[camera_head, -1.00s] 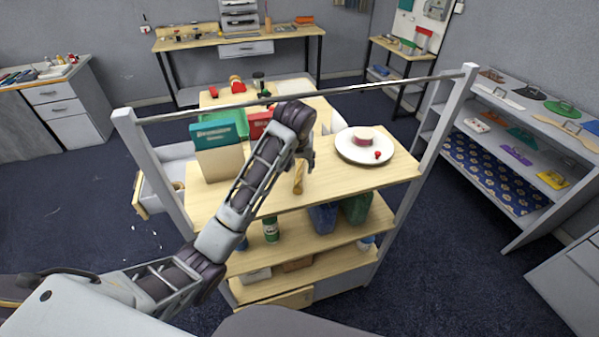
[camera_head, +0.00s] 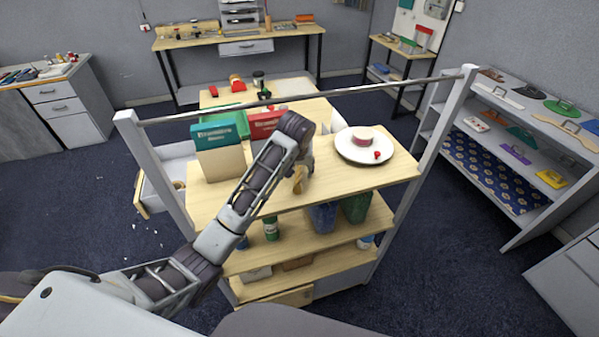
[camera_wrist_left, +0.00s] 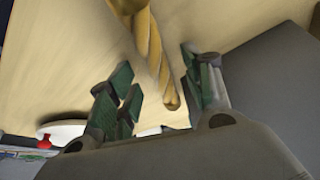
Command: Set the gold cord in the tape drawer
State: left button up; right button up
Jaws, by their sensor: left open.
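The gold cord (camera_head: 298,182), a twisted rope-like piece, lies on the light wooden top of the shelf unit, near its front edge. My left gripper (camera_head: 305,171) is down at the cord and partly covers it. In the left wrist view the green-padded fingers of the left gripper (camera_wrist_left: 160,88) are apart, with the cord (camera_wrist_left: 152,50) running between them; no grip on it shows. An open drawer (camera_head: 142,194) with a wooden front sticks out at the unit's left side. A tan roll (camera_head: 179,184) lies in it. My right gripper is not in view.
A white plate (camera_head: 364,146) with a pink roll and a small red item sits to the right. A metal rail (camera_head: 380,86) spans above the top. Bottles and bags fill the shelf below.

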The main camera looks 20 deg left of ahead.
aim_at(299, 169)
pick_arm(q)
jog(key=shift+c, duration=0.3)
grip_shut()
jog(key=shift+r, duration=0.15)
jog(key=shift+r+b, duration=0.6)
jog(key=shift+r, duration=1.05)
jog(key=s, duration=0.3)
jog(key=s+d+b, duration=0.1)
jog(key=s, duration=0.2)
jog(key=shift+s+d, duration=0.15)
jog(key=shift+s+d+p, duration=0.2)
jog(key=shift+s+p, duration=0.6)
jog(key=shift+s, duration=0.4)
jog(key=shift+s+d+p, duration=0.15)
jog(key=shift+s+p, duration=0.05)
jog(key=shift+s, duration=0.6)
jog(key=shift+s+d+p, duration=0.15)
jog(key=shift+s, duration=0.6)
jog(key=shift+s+d, duration=0.2)
jog(key=shift+s, duration=0.75)
jog(key=shift+s+d, duration=0.25)
jog(key=shift+s, duration=0.75)
jog(key=shift+s+d, duration=0.2)
jog(key=shift+s, duration=0.75)
